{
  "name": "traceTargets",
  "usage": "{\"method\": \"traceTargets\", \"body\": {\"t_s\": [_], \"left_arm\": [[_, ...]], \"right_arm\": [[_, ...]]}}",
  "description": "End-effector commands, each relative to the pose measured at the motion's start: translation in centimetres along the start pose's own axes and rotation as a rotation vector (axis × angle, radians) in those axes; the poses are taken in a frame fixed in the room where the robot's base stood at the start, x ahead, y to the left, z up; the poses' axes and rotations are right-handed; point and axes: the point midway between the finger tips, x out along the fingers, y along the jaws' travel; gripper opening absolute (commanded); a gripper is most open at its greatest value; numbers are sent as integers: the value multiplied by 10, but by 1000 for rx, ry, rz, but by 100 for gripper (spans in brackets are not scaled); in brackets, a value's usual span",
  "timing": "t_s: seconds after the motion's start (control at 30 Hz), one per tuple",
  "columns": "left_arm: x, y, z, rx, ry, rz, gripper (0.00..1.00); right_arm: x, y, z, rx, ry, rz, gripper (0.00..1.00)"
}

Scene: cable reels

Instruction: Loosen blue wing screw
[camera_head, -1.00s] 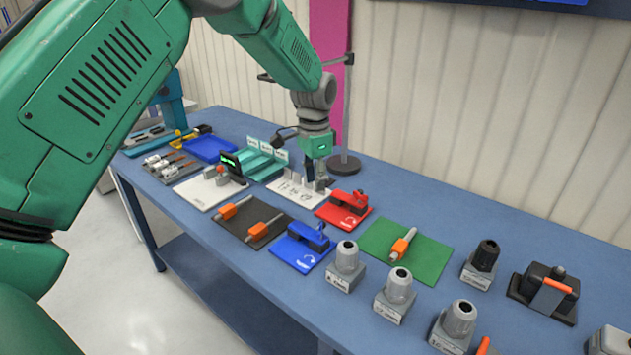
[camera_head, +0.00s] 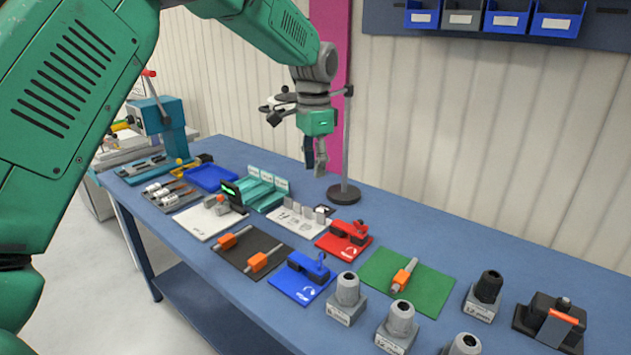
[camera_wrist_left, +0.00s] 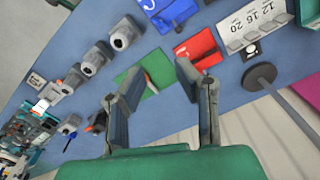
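A blue fixture (camera_head: 307,270) with a dark clamp body on a blue plate sits near the front edge of the table, in the middle of the head view. A small blue knob (camera_head: 321,257) stands at its right end; its wing shape is too small to make out. In the left wrist view the blue fixture (camera_wrist_left: 165,14) is partly cut off at the top edge. My left gripper (camera_head: 315,172) is in the air above the back of the table, behind and well above the fixture. Its two fingers are apart and empty in the left wrist view (camera_wrist_left: 158,75).
A red fixture (camera_head: 345,240) stands just behind the blue one. A black stand (camera_head: 344,194) with a tall pole is close to my left gripper. A white labelled board (camera_head: 290,222), a green mat (camera_head: 432,285) and several grey sockets (camera_head: 347,296) take up the table (camera_head: 385,207).

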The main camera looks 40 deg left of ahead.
Motion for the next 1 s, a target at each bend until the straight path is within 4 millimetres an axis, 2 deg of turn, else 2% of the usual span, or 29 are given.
{"method": "traceTargets", "body": {"t_s": [0.3,0.4,0.47,0.6,0.73,0.83,1.0], "left_arm": [[-3,0,0,0,0,0,28],[2,0,0,-18,-4,0,28],[15,1,0,-67,-11,3,28],[66,2,0,-316,-34,7,28],[109,1,-4,-593,-36,3,28],[130,1,-9,-761,-25,-3,28],[142,2,-13,-908,-7,-4,28]], "right_arm": [[1,0,-2,0,-3,0,40],[5,0,-3,0,-1,0,40],[14,0,-3,0,-1,0,40],[51,0,0,0,-2,0,40],[84,0,2,0,-3,0,40],[102,-1,3,0,-3,0,40],[113,-1,4,0,-3,0,40]]}}
